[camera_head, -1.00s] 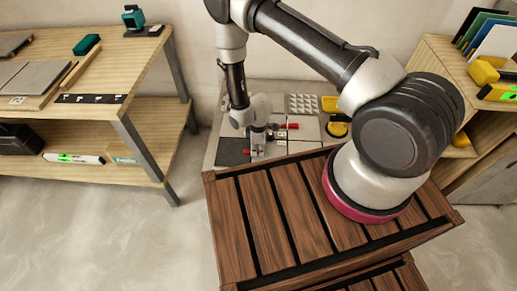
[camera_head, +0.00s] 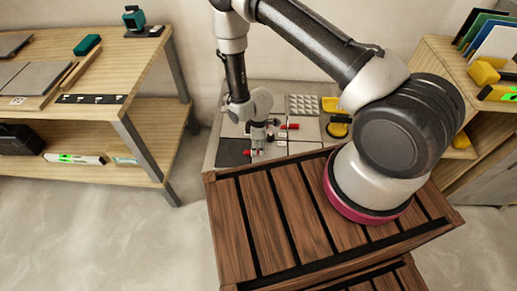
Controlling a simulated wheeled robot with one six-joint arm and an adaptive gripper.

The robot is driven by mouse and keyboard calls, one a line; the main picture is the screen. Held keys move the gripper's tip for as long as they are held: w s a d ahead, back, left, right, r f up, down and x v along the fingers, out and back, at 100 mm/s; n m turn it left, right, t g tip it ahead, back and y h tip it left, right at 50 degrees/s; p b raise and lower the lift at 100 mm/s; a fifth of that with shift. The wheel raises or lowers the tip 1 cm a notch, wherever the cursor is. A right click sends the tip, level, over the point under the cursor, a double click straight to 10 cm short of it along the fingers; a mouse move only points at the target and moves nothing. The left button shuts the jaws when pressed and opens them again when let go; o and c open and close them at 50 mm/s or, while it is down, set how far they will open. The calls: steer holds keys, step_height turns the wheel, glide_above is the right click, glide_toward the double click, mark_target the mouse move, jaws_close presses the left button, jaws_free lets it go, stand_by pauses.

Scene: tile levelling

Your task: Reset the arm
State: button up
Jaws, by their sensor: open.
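My arm rises from a red-ringed mount on the slatted wooden top, bends over at the top of the picture and hangs down at the back. My gripper (camera_head: 258,148) points down over the tiled work surface (camera_head: 226,130). It is small here and partly merges with the things behind it. It looks open, and I see nothing held in it. Red pieces (camera_head: 290,126) lie close beside it on the tiles. Whether the fingers touch anything below cannot be told.
A yellow suction cup (camera_head: 337,128) sits right of the gripper. A wooden shelf (camera_head: 440,50) with yellow tools stands right. Open floor (camera_head: 120,235) lies front left.

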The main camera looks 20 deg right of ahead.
step_height(320, 180, up, 9)
stand_by(0.3)
steer(key=s+d+r+m+g+h, duration=0.1)
steer(key=s+d+m+g, duration=0.2)
steer(key=s, duration=0.3)
steer(key=s+d+r+m+t, duration=0.2)
steer(key=s+d+r+m, duration=0.1)
steer(key=r, duration=1.3)
steer(key=s+d+r+m+t, duration=0.3)
steer(key=s+d+r, duration=0.3)
steer(key=r, duration=1)
steer(key=s+d+r+m+t+y, duration=0.1)
steer(key=s+d+r+m, duration=0.4)
steer(key=r, duration=1.2)
steer(key=shift+s+d+t, duration=0.25)
steer(key=shift+d+t, duration=0.45)
steer(key=shift+d, duration=0.55)
